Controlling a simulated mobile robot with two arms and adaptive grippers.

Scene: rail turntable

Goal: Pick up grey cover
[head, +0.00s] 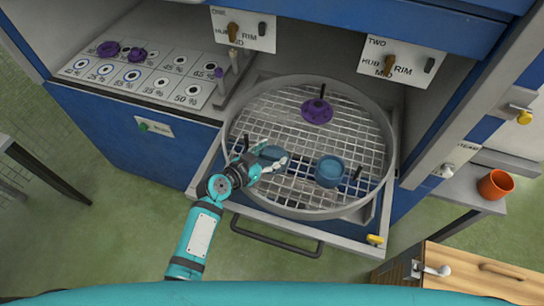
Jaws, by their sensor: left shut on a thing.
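My left gripper (278,164) reaches over the front left part of the round wire-mesh turntable (348,132). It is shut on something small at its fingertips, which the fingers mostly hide. A blue-grey round piece (272,152) lies right behind the fingers, partly covered by them. I cannot tell whether this piece is the grey cover or whether it is the thing held. A blue round cup-like piece (330,171) sits on the mesh to the right of the gripper, apart from it. My right gripper is not in view.
The turntable's raised metal rim (228,125) surrounds the work area. A marked panel (140,75) with purple parts is at left. An orange mug (495,184) stands at right.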

